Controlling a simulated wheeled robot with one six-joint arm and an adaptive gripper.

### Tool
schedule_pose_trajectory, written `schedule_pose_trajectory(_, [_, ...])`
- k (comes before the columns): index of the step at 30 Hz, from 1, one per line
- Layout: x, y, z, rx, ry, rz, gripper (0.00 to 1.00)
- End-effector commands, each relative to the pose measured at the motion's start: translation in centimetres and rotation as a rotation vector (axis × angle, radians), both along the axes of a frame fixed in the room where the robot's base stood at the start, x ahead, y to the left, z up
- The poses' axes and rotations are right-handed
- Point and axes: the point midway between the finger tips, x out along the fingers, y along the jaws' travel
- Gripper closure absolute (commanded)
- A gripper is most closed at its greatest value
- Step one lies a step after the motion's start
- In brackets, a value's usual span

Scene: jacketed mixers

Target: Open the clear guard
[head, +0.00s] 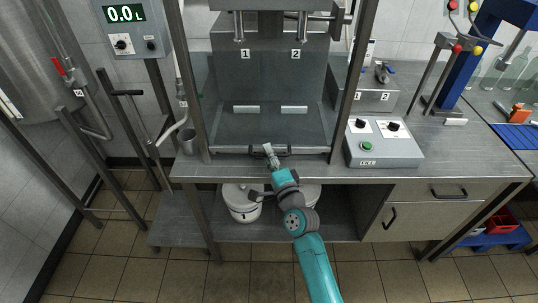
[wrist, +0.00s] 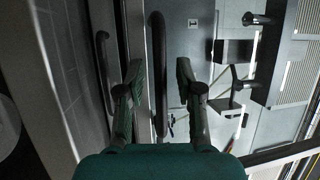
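The clear guard (head: 232,148) is a see-through pane in a grey frame at the front of the machine. It looks lowered, its bottom edge close to the worktop. Its dark bar handle (head: 286,153) is low on the front, partly hidden by my gripper (head: 269,152). In the wrist view the black handle (wrist: 158,100) runs upright in the picture, between the two fingers of my gripper (wrist: 158,70). The fingers are apart, with a gap on each side of the handle. I cannot tell how deep the handle sits between them.
A control box (head: 382,143) with a green button and knobs stands on the worktop to the right. White buckets (head: 241,203) stand on the shelf below. A steel post (head: 353,80) rises right of the guard. Drawers (head: 445,192) are at the lower right.

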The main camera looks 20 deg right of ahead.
Motion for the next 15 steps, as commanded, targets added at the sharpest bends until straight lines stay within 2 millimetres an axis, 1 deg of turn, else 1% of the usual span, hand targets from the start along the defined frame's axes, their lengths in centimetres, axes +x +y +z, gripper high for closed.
schedule_pose_trajectory(1, [-0.01,0.00,0.00,0.000,0.000,0.000,0.80])
schedule_pose_trajectory(2, [-0.01,0.00,0.00,0.000,0.000,0.000,0.88])
schedule_pose_trajectory(3, [-0.02,0.00,0.00,0.000,0.000,0.000,0.98])
schedule_pose_trajectory(4, [-0.02,0.00,0.01,0.000,0.000,0.000,1.00])
schedule_pose_trajectory(15, [-0.02,-0.01,0.19,0.001,0.000,0.000,1.00])
